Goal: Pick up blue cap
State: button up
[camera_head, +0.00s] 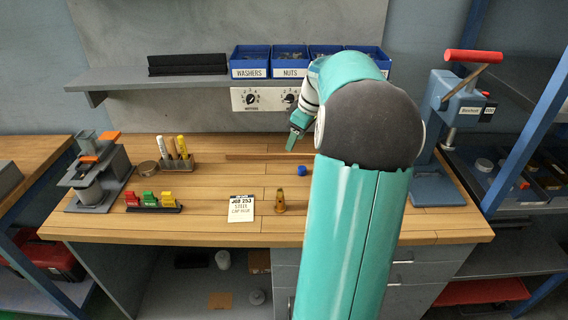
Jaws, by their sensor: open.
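The blue cap (302,171) is a small blue piece on the wooden workbench (225,205), right of the middle and just left of my teal arm. My gripper (291,148) hangs above the back part of the bench, up and slightly left of the cap in the picture. It is open, with a green fingertip pointing down. The gripper is small here and partly hidden by my own arm. It appears apart from the cap.
A brass-coloured piece (281,201) and a job card (241,208) lie in front of the cap. Red, green and yellow pieces (150,199) sit left. A marker holder (177,163) stands at back left. A blue-grey press (446,130) stands right. Blue bins (250,73) line the shelf.

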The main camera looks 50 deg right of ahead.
send_near(302, 168)
jog(key=f, duration=0.3)
jog(key=shift+w+d+f+t, duration=0.1)
jog(key=shift+w+d+t, duration=0.1)
jog(key=shift+d+t, duration=0.1)
jog(key=x, duration=0.5)
jog(key=shift+w+a+f, duration=0.25)
jog(key=shift+w+a, duration=0.05)
jog(key=shift+w, duration=0.05)
jog(key=c, duration=1)
